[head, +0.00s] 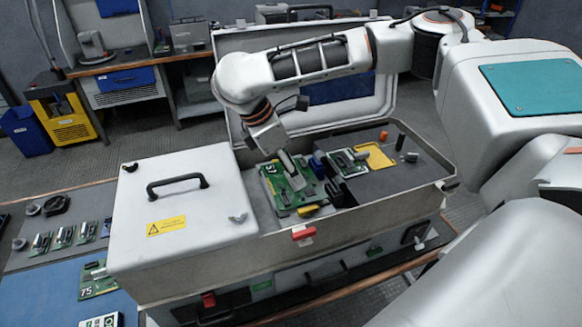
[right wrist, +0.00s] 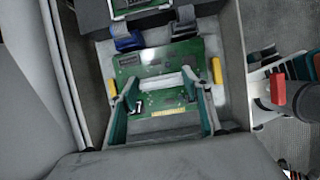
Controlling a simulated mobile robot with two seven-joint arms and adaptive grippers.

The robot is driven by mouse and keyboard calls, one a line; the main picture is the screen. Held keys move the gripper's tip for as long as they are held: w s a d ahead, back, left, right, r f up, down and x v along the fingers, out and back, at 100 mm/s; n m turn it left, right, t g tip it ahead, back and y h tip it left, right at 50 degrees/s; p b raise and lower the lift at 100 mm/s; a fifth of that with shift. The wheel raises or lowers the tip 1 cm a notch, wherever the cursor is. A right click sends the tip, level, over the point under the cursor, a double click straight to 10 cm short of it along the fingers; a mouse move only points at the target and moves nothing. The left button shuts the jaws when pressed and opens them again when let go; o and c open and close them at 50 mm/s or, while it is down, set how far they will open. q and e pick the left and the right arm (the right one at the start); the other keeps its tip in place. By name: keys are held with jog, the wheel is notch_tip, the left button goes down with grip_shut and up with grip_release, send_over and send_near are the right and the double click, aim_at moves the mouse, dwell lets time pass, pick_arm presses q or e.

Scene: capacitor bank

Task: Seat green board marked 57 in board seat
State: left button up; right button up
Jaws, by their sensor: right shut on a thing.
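A green board (head: 276,188) is inside the open grey case, below my right gripper (head: 292,170). Its white number is partly covered, so I cannot read it fully. In the right wrist view the same board (right wrist: 172,62) lies between two yellow clips (right wrist: 216,70) on the case floor, with a white bar (right wrist: 163,82) across its middle. My right gripper (right wrist: 162,92) is shut on the board, one finger at each end of the bar. I cannot tell whether the board touches the seat below. My left gripper is out of view.
Ribbon cables with a blue connector (right wrist: 128,41) lie beside the board. Another board (head: 347,162) and a yellow tray (head: 374,156) sit further right. A closed grey lid (head: 180,215) with a handle covers the left side. A green board marked 75 (head: 98,282) lies on the blue mat.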

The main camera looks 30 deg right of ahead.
jog(key=shift+f, duration=0.7)
dwell(0.8)
jog(key=o, duration=1.3)
jog(key=shift+c, duration=0.2)
jog(key=v, duration=1.2)
jog(key=shift+s+f, duration=0.1)
jog(key=shift+s, duration=0.05)
